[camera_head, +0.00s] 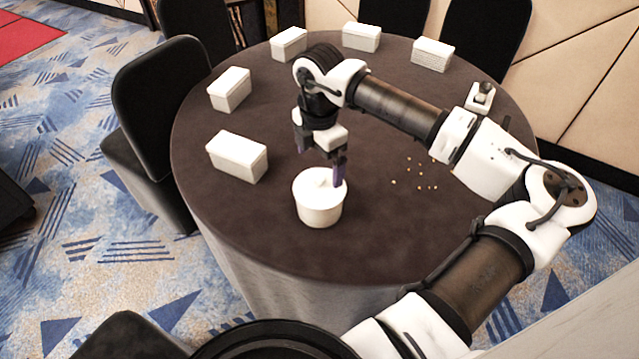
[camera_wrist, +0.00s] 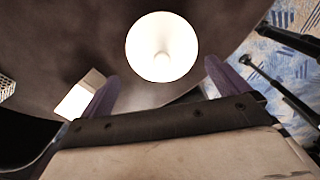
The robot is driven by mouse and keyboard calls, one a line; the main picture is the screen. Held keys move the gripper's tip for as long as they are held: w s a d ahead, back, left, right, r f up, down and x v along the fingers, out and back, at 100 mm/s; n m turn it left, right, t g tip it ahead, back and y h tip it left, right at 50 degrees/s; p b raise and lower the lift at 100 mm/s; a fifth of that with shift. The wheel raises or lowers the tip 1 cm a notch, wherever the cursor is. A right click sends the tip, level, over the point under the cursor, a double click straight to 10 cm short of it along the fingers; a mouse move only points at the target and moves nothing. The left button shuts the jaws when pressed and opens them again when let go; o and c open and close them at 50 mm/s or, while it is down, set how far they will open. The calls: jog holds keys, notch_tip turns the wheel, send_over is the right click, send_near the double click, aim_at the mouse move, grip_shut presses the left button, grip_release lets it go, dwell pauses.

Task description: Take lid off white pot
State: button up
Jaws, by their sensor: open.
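The white pot (camera_head: 319,208) stands upright on the round dark table, near its front edge. Its white lid (camera_head: 312,181) is on top, partly hidden behind my gripper in the head view. In the wrist view the round lid (camera_wrist: 150,38) shows from above, with a small knob (camera_wrist: 162,62) at its middle. My gripper (camera_head: 322,172) points down over the pot, with its purple fingers spread. In the wrist view the open fingers (camera_wrist: 160,82) lie on either side below the lid's outline, with nothing between them. I cannot tell whether a finger touches the lid.
The round table (camera_head: 265,235) has a dark cloth. Several white boxes stand along its left and far edges, the nearest box (camera_head: 237,156) left of the pot. Small crumbs (camera_head: 420,172) lie to the right. A small white holder (camera_head: 481,97) stands at the far right. Black chairs (camera_head: 160,110) surround the table.

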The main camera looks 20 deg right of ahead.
aim_at(320, 178)
jog(key=shift+s+f+p, duration=0.15)
jog(key=shift+f+p, duration=1.1)
jog(key=shift+f, duration=1.65)
jog(key=shift+s, duration=0.15)
jog(key=c, duration=2)
jog(key=shift+c, duration=0.3)
